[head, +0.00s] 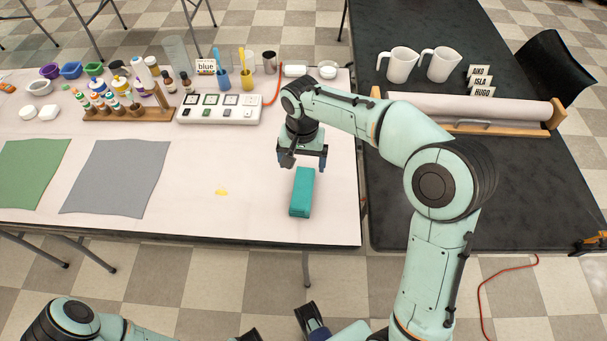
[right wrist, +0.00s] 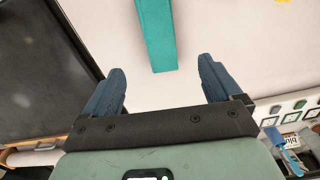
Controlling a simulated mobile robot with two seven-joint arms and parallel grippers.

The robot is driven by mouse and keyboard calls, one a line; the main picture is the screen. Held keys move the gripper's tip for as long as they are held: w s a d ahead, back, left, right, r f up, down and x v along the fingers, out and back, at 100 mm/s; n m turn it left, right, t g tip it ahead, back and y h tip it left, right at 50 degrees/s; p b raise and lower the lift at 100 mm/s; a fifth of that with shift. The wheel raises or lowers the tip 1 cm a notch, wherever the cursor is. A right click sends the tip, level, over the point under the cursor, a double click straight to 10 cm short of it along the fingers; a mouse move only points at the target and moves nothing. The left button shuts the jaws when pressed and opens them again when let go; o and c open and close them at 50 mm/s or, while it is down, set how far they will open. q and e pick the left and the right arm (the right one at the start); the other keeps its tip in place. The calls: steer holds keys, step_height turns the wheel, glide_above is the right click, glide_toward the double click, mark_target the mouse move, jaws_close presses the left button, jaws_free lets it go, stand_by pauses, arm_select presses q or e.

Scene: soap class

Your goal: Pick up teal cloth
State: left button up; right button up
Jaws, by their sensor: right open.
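The teal cloth (head: 302,194) is folded into a narrow block and lies near the right front part of the white-covered table. It also shows in the right wrist view (right wrist: 156,35), at the top centre, beyond the fingertips. My right gripper (head: 306,162) is open and empty, just behind the cloth's far end in the head view. In the right wrist view its two dark blue fingers (right wrist: 161,72) stand wide apart with bare table between them, and the cloth lines up roughly with the gap. My left arm shows only partly at the bottom edge, and its jaw state is unclear.
Grey (head: 117,178) and green (head: 30,172) cloths lie flat at left. A black table (head: 430,215) adjoins at right. The table around the teal cloth is clear.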

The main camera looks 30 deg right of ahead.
steer(key=b, duration=0.1)
glide_above(303, 188)
step_height(303, 188, down, 8)
steer(key=shift+w+r, duration=0.15)
steer(key=shift+r, duration=0.1)
steer(key=shift+f, duration=2.95)
steer(key=c, duration=1)
